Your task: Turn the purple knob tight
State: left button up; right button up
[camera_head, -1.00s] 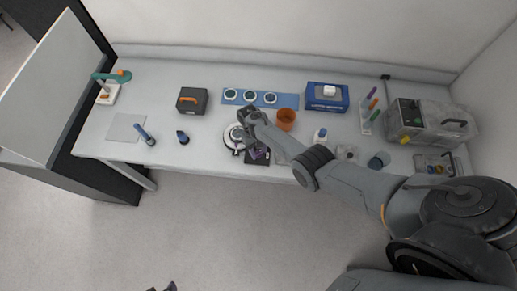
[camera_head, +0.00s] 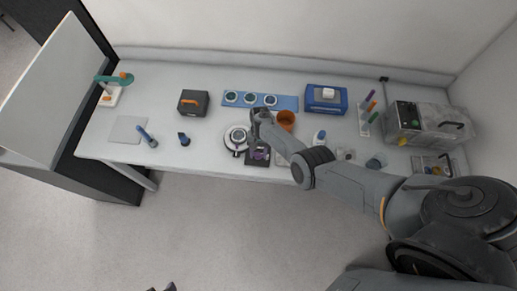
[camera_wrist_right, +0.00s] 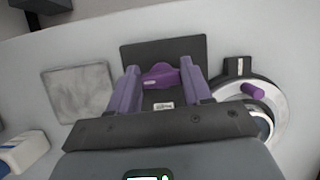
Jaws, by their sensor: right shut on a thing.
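The purple knob (camera_wrist_right: 160,75) is a winged piece on a dark square plate (camera_wrist_right: 135,52), which carries a small white label. My right gripper (camera_wrist_right: 161,80) has purple fingers on either side of the knob and is shut on it. In the head view, my right gripper (camera_head: 259,150) reaches down at the dark plate near the table's front edge, where small purple parts show. The fingertips are too small to make out there. A small dark and purple tip at the bottom edge of the head view seems to be my left gripper (camera_head: 170,287), mostly cut off.
A round white instrument (camera_head: 236,138) stands left of the plate; its own purple peg (camera_wrist_right: 252,90) shows in the wrist view. An orange cup (camera_head: 286,119) stands close behind my right arm. A grey square tile (camera_wrist_right: 79,93) lies beside the plate.

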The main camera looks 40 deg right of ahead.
jog(key=shift+f, duration=0.1)
jog(key=shift+d, duration=0.1)
jog(key=o, duration=1.1)
jog(key=shift+c, duration=0.2)
jog(key=shift+r, duration=0.2)
jog(key=shift+w+r, duration=0.15)
jog(key=shift+r, duration=0.15)
jog(key=p+v, duration=0.2)
jog(key=v, duration=0.8)
